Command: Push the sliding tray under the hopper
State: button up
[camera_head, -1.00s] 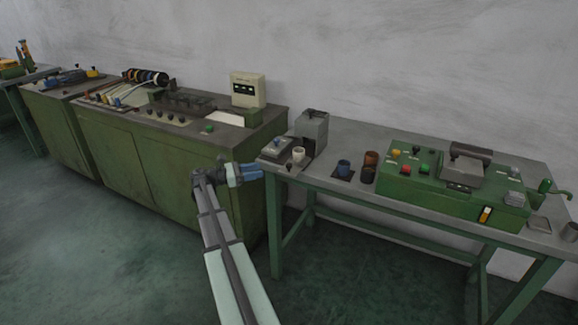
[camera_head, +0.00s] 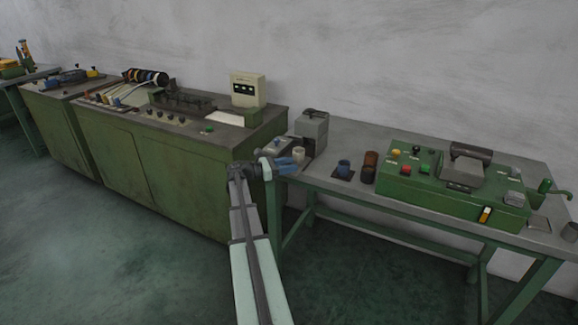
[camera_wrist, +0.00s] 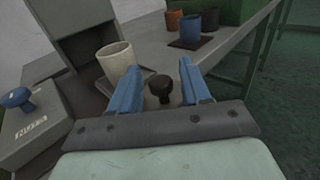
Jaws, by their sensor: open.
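The hopper appears to be the grey box-shaped unit (camera_head: 312,130) at the left end of the right bench; its open front also shows in the wrist view (camera_wrist: 88,48). A cream cup (camera_wrist: 117,60) stands before that opening, apparently on the sliding tray (camera_wrist: 103,88), a dark plate mostly hidden by the cup and my gripper. The cup also shows in the head view (camera_head: 299,154). A black knob (camera_wrist: 158,87) sits between my blue fingers, near the cup. My gripper (camera_wrist: 158,68) is open around the knob; contact cannot be told. It also shows at the bench's left end (camera_head: 290,163).
A grey box with a blue knob (camera_wrist: 28,112) stands left of the cup. A blue cup (camera_head: 344,167) and a brown cup (camera_head: 369,161) stand to the right, before a green machine (camera_head: 450,185). A green cabinet (camera_head: 185,175) adjoins the bench's left end.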

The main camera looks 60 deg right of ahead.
jog(key=shift+s+d, duration=0.15)
jog(key=shift+c, duration=0.3)
grip_shut()
dwell(0.3)
